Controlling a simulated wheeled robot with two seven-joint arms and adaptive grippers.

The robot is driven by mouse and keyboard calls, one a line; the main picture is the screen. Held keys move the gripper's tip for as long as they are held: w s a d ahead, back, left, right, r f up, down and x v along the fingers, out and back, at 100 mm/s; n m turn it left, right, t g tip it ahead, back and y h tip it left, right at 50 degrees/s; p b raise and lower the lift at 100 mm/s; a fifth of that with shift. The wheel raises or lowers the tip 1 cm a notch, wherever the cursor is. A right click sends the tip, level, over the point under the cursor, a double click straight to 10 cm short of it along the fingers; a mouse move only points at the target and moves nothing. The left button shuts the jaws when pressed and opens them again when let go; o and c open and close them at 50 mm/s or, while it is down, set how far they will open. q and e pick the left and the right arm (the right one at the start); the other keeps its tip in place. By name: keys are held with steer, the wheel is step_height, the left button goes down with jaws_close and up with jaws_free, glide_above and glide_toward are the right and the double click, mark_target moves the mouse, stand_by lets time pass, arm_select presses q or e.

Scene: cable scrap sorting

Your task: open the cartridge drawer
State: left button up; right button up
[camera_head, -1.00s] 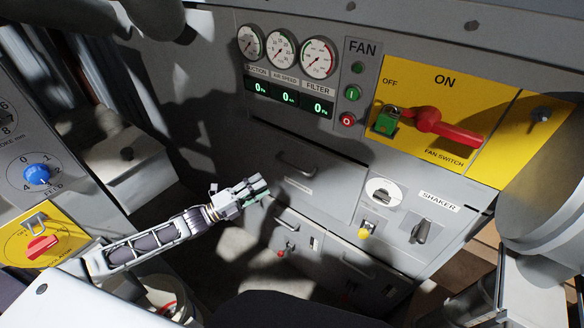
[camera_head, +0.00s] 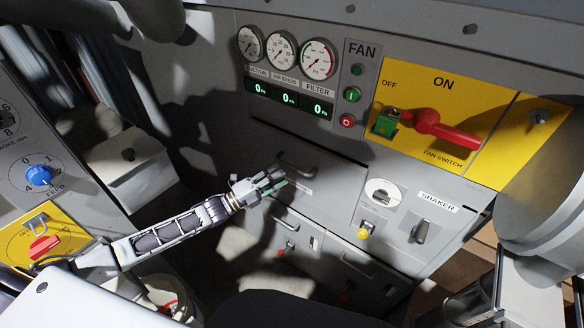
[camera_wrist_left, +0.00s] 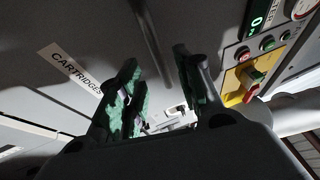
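The cartridge drawer (camera_head: 330,190) is a grey panel front below the digital readouts and looks closed. Its dark bar handle (camera_head: 297,168) is near the top of the panel. In the left wrist view a label reading CARTRIDGES (camera_wrist_left: 72,70) is at the left, and the handle (camera_wrist_left: 150,45) runs as a dark bar toward the gap between my fingers. My left gripper (camera_head: 272,183) is just below and left of the handle, covering part of the label. Its green-padded fingers (camera_wrist_left: 158,92) are apart, with no handle clearly between them. My right gripper is not in view.
Above are gauges (camera_head: 280,49) and green displays (camera_head: 288,98). A yellow fan switch panel (camera_head: 470,82) with a red lever is to the right. A shaker panel (camera_head: 412,215) with knobs lies right of the drawer. A lower cabinet with handles (camera_head: 290,223) is beneath it.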

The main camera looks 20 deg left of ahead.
mark_target(292, 168)
arm_select(q)
steer(key=shift+p+x, duration=0.4)
steer(key=shift+x, duration=2.8)
jaws_close()
